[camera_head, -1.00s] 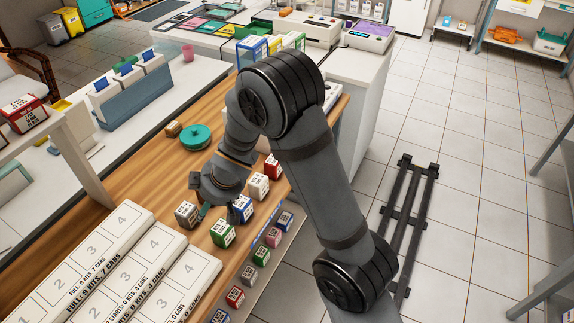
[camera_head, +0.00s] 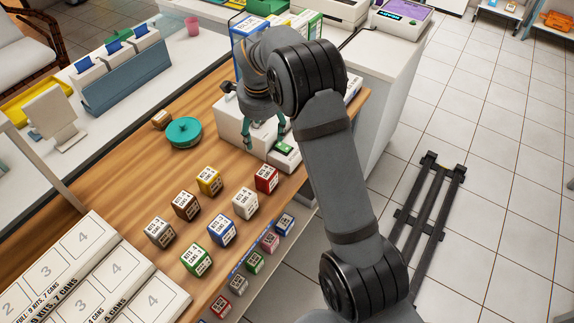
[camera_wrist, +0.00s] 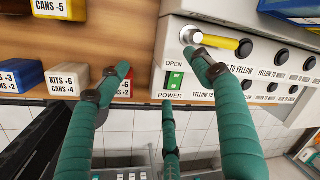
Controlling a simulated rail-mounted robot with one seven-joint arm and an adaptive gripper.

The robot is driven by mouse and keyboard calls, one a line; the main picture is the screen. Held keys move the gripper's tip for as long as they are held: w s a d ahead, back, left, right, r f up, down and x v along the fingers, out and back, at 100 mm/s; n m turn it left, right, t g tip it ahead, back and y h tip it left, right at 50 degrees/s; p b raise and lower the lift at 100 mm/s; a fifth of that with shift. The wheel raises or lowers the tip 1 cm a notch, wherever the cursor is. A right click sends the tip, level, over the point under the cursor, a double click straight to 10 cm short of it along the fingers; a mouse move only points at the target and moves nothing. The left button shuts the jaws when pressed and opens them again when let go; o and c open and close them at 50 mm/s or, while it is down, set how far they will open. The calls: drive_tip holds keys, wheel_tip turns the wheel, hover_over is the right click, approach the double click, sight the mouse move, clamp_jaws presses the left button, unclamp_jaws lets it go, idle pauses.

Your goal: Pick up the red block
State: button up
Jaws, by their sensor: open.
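The red block (camera_head: 266,179) stands on the wooden counter in the head view, at the right end of the block group near the counter's front edge. In the wrist view the red block (camera_wrist: 125,89) shows at left, partly hidden behind a teal finger. My gripper (camera_head: 264,134) is above and beyond it, over the white switch box (camera_head: 231,127). In the wrist view my gripper (camera_wrist: 160,72) has its teal fingers spread, with nothing held between them.
The white block (camera_head: 245,203), yellow block (camera_head: 209,181), blue block (camera_head: 222,230) and others stand close by. A teal round object (camera_head: 184,132) lies farther back. Numbered white trays (camera_head: 112,268) fill the lower left. A lower shelf along the front holds small blocks.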

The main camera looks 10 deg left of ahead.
sight(266, 172)
drive_tip(key=s+m, duration=0.2)
drive_tip(key=s+d+m+g, duration=0.1)
drive_tip(key=s+m, duration=0.1)
drive_tip(key=m, duration=0.1)
drive_tip(key=s+m+g, duration=0.1)
drive_tip(key=s+m, duration=0.1)
drive_tip(key=m, duration=0.1)
drive_tip(key=shift+s+d+f+h, duration=0.15)
drive_tip(key=shift+d+h, duration=0.1)
drive_tip(key=shift+h, duration=0.05)
drive_tip(key=shift+s+m, duration=0.15)
drive_tip(key=shift+m, duration=0.45)
drive_tip(key=shift+f+m, duration=0.3)
drive_tip(key=shift+f, duration=0.05)
wheel_tip(266, 172, down, 4)
drive_tip(key=shift+f, duration=0.2)
drive_tip(key=f, duration=0.1)
drive_tip(key=f+p, duration=0.1)
drive_tip(key=f, duration=0.1)
drive_tip(key=f+p, duration=0.1)
drive_tip(key=shift+s+d+f, duration=0.3)
drive_tip(key=shift+s+f, duration=0.05)
drive_tip(key=shift+w+f, duration=0.1)
drive_tip(key=shift+f, duration=0.3)
drive_tip(key=shift+c, duration=1.4)
drive_tip(key=c, duration=1)
